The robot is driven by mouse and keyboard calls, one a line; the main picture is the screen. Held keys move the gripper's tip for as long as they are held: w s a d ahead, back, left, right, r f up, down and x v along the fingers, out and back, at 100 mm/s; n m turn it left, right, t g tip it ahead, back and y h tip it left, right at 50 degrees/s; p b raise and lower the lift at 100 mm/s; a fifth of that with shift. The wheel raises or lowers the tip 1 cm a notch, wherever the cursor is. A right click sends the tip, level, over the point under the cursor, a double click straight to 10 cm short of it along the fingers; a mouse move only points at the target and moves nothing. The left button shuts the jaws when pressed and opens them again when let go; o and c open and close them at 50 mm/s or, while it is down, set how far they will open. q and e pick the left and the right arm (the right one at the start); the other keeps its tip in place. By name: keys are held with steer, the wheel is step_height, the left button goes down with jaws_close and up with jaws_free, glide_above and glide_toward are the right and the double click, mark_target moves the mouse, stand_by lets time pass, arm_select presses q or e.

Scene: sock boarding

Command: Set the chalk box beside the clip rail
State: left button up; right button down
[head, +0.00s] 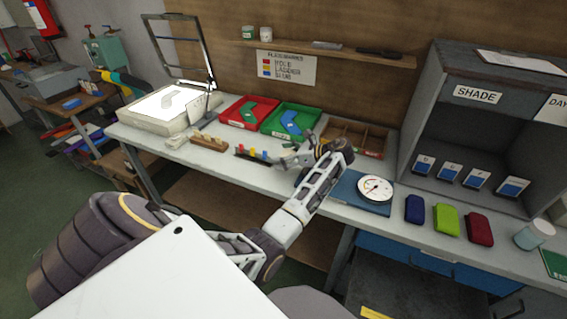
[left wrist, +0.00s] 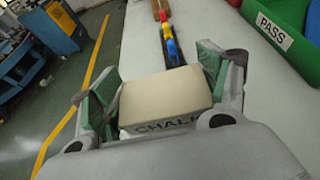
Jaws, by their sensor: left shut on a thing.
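The chalk box (left wrist: 168,98), a cream block with CHALK lettering on its near face, sits between the green-padded fingers of my left gripper (left wrist: 160,92). The gripper is shut on it. In the head view my left gripper (head: 284,158) is over the bench, just right of the clip rail (head: 248,154); I cannot make out the box there. The clip rail is dark with red, yellow and blue clips, and in the left wrist view it runs straight beyond the box (left wrist: 173,58). I cannot tell whether the box touches the bench. My right gripper is not in view.
A red tray (head: 232,110) and a green tray (head: 272,122) stand behind the rail. A wooden block (head: 209,142) lies left of it. A wooden divided tray (head: 340,135) and a dial scale on a blue base (head: 375,189) are to the right. Bare bench lies in front of the rail.

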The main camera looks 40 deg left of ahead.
mark_target(283, 172)
arm_select(q)
steer(key=shift+f, duration=0.25)
steer(key=shift+f+b, duration=0.35)
steer(key=shift+f, duration=1.3)
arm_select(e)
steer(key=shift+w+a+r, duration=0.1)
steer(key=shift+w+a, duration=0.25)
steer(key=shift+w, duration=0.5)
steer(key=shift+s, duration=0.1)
arm_select(q)
steer(key=shift+f, duration=0.25)
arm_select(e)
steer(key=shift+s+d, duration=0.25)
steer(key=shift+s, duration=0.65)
arm_select(q)
steer(key=shift+f+p, duration=0.3)
steer(key=shift+p, duration=0.15)
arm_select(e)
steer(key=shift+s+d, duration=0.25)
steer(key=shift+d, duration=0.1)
